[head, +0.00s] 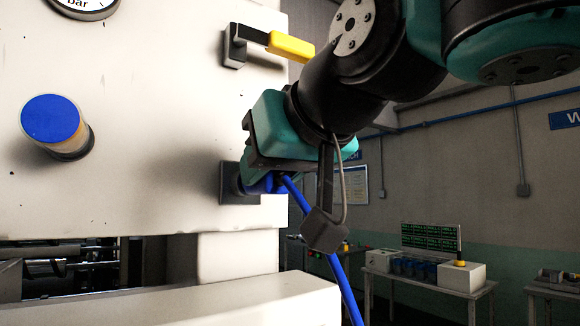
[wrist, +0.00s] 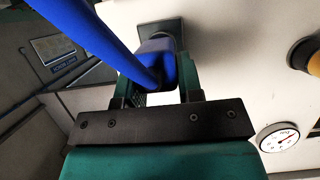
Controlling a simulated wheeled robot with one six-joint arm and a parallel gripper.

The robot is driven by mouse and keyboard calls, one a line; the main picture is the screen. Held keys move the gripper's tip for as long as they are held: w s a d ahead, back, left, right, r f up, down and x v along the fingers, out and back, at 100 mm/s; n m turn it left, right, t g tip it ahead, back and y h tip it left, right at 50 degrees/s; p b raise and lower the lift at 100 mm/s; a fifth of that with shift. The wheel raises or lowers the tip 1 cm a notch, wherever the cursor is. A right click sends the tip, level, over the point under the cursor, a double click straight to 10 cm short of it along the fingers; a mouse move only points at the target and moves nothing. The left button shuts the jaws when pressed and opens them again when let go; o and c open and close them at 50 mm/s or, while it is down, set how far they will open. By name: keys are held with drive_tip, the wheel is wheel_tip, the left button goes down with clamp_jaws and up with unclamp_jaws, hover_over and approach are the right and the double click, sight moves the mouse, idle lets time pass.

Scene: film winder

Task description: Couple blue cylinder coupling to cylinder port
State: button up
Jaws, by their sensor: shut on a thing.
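The blue coupling (wrist: 157,62) is held between the two fingers of my gripper (wrist: 160,85) in the wrist view, with its blue hose (wrist: 105,40) running off to the upper left. In the head view the coupling (head: 262,184) shows partly below my gripper (head: 256,172), and the hose (head: 335,275) hangs down to the right. The cylinder port (head: 232,183), a dark square block on the pale machine panel, is right behind the coupling. It also shows in the wrist view (wrist: 170,27). The coupling's end is at the port; whether it is seated I cannot tell.
A yellow-handled valve (head: 290,46) sticks out of the panel (head: 150,120) above the port. A blue-faced knob (head: 52,122) and a pressure gauge (head: 85,5) are to the left. A white ledge (head: 200,305) juts out below. Open room lies to the right.

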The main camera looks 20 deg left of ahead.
drive_tip(key=shift+w+a, duration=0.2)
drive_tip(key=shift+a, duration=0.05)
idle(0.3)
drive_tip(key=o, duration=1)
drive_tip(key=shift+o, duration=0.2)
drive_tip(key=b+v, duration=0.2)
drive_tip(key=v, duration=1.5)
drive_tip(key=shift+s+d+r+b, duration=0.15)
drive_tip(key=shift+d+r+b, duration=0.05)
drive_tip(key=shift+b, duration=0.15)
